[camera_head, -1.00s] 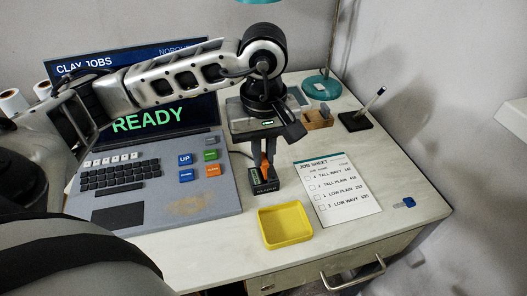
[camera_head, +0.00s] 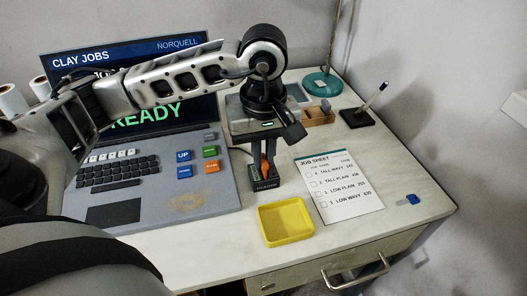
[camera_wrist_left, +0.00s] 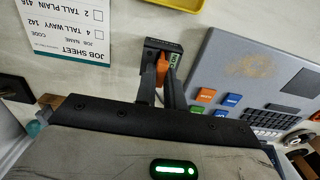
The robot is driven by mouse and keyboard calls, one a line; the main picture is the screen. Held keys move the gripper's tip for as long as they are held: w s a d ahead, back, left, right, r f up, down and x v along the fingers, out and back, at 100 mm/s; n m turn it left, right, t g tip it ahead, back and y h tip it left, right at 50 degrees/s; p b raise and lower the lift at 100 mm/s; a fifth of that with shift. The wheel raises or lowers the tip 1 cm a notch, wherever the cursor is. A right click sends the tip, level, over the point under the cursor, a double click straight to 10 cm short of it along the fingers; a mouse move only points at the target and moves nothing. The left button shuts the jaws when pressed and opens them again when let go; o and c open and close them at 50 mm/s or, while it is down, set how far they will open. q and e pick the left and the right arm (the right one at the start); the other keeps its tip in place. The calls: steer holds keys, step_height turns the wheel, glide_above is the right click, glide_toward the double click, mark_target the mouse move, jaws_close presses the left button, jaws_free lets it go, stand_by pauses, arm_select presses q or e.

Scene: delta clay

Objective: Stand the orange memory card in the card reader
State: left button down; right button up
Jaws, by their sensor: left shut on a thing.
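The orange memory card (camera_head: 264,169) is between the fingers of my left gripper (camera_head: 263,173), which is shut on it. The card reader (camera_head: 265,184), a small dark box with a label on its front, stands on the desk between the laptop and the job sheet. The card is upright, with its lower end at the reader's top; I cannot tell how deep it sits. In the left wrist view the orange card (camera_wrist_left: 162,70) shows between the fingertips, right against the reader (camera_wrist_left: 166,45). The fingers hide part of both. My right gripper is not in view.
A yellow tray (camera_head: 286,222) is in front of the reader. The job sheet (camera_head: 338,188) lies to its right, the laptop (camera_head: 206,193) to its left. A wooden holder (camera_head: 318,117), a pen stand (camera_head: 356,118) and a blue piece (camera_head: 408,199) are farther right.

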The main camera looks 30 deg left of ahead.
arm_select(q)
steer(key=shift+f, duration=0.3)
steer(key=c, duration=1.1)
jaws_free()
steer(key=shift+r, duration=0.1)
steer(key=shift+r+p, duration=1.9)
steer(key=shift+r, duration=1.55)
